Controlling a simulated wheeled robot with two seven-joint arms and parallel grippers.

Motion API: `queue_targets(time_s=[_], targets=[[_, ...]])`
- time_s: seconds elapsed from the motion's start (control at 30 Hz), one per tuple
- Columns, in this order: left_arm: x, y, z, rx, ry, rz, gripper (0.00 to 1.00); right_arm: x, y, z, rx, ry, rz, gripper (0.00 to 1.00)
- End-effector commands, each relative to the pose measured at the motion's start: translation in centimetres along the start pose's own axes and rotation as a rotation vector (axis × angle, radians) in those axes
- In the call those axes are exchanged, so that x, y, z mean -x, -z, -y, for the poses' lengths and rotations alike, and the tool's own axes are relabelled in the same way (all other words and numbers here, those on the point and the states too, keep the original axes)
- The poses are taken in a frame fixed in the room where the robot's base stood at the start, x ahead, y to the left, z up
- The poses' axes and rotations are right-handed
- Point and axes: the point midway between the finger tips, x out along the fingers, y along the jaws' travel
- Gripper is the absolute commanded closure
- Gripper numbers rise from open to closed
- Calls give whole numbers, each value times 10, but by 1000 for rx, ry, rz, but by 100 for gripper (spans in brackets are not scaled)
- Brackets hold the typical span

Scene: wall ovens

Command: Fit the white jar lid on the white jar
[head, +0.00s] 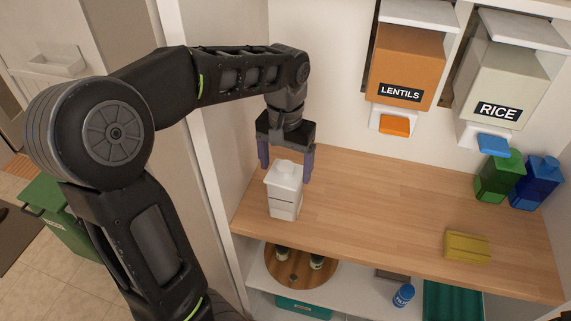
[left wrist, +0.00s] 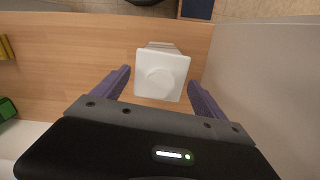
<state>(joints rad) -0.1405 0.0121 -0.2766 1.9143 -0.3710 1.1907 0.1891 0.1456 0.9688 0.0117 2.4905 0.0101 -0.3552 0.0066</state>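The white jar (head: 284,206) stands upright on the wooden counter, near its left end. The white jar lid (head: 285,174), square with a raised knob, sits on top of the jar; I cannot tell whether it is fully seated. In the left wrist view the lid (left wrist: 162,77) hides most of the jar. My left gripper (head: 286,170) points down over the jar, its purple fingers open on either side of the lid. In the left wrist view there are gaps between the lid and both fingers. My right gripper is not in view.
A green jar (head: 499,178) and a blue jar (head: 537,184) stand at the counter's right back. A yellow block-like item (head: 467,247) lies near the front right. Lentils (head: 405,68) and rice (head: 495,85) dispensers hang on the back wall. The counter's middle is clear.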

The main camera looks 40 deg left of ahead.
Motion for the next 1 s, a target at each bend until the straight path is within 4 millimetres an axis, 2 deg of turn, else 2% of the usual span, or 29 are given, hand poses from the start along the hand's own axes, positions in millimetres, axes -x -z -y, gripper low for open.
queue_targets(time_s=[0.2, 0.57, 0.87, 1.0], targets=[[0, 0, 0, 0, 0, 0, 1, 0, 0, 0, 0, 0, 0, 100], [6, 0, 0, 0, 0, -1, 1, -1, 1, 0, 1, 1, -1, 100], [51, 1, 0, 1, -1, -4, 1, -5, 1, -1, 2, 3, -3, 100], [73, 0, 0, 0, -1, -1, 1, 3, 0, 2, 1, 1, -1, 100]])
